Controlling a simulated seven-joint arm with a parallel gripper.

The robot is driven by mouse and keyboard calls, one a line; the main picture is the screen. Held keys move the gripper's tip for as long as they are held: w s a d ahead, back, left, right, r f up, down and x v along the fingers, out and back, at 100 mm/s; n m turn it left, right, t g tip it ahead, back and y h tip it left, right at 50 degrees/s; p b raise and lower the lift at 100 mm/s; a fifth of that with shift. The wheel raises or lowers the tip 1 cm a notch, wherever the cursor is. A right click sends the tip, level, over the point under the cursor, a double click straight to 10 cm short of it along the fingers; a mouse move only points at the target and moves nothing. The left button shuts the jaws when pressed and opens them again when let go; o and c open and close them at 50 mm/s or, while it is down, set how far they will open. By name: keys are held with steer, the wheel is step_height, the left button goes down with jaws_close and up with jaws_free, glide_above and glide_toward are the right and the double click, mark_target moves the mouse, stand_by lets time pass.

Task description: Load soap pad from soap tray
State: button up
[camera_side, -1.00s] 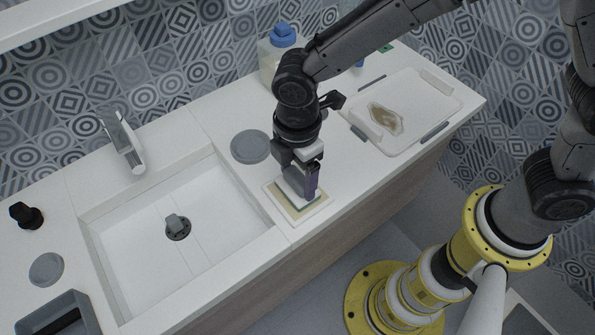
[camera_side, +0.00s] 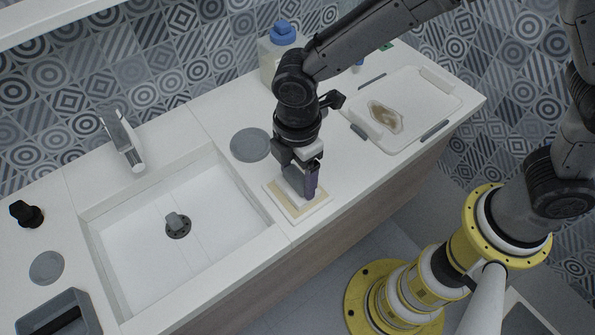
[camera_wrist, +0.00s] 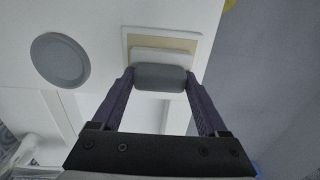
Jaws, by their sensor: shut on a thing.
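The soap tray (camera_side: 319,207) is a shallow white tray with a tan inside, on the counter right of the sink; its rim also shows in the wrist view (camera_wrist: 160,29). My gripper (camera_side: 308,191) is low over it. In the wrist view my gripper (camera_wrist: 160,78) has its purple fingers shut on the grey rounded grip of the soap pad (camera_wrist: 161,77). The pad's white block (camera_wrist: 165,55) shows beyond the grip, over the tan surface. In the side view my fingers mostly hide the pad, and its contact with the tan surface cannot be told for sure.
A white basin (camera_side: 180,265) with a faucet (camera_side: 124,140) lies left. A grey disc (camera_side: 251,145) is flat on the counter behind the tray. A white tray (camera_side: 440,105) with a brown-stained patch (camera_side: 385,117) stands right. A blue-capped bottle (camera_side: 283,40) stands behind my arm.

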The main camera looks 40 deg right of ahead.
mark_target(298, 176)
steer(key=shift+f, duration=0.1)
steer(key=shift+r, duration=3.55)
steer(key=w+d+f+m, duration=0.1)
steer(key=w+d+m, duration=0.2)
steer(key=d+m, duration=0.3)
steer(key=w+d+m, duration=0.4)
steer(key=d+m, duration=0.2)
steer(key=d, duration=0.6)
steer(key=w+d+f+m, duration=0.1)
steer(key=w+d+m, duration=0.2)
steer(key=d+m, duration=0.3)
steer(key=d, duration=0.3)
steer(key=shift+w+f, duration=0.35)
steer(key=shift+w, duration=0.05)
